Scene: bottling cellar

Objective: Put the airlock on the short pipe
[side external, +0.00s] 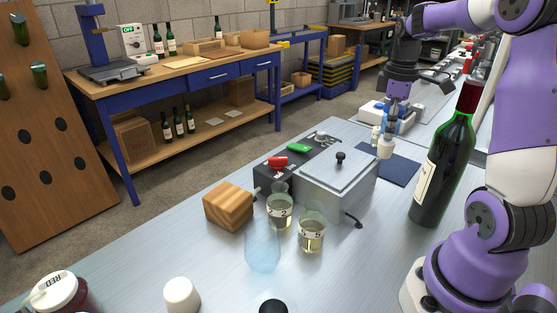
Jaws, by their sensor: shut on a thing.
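My gripper (389,125) is at the far right part of the bench, pointing down over a dark blue mat (402,172). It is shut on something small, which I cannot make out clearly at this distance. Small white pieces (385,149) stand at the mat's back edge, just below the gripper; whether they touch it I cannot tell. I cannot tell the airlock and the short pipe apart with certainty among these small parts.
A tall dark wine bottle (437,165) stands right of the mat. A grey lidded metal box (338,184) is left of it, with two labelled glasses (311,232), a wooden block (228,207) and a clear bluish vessel (262,248) nearby. A white cap (181,296) stands in front.

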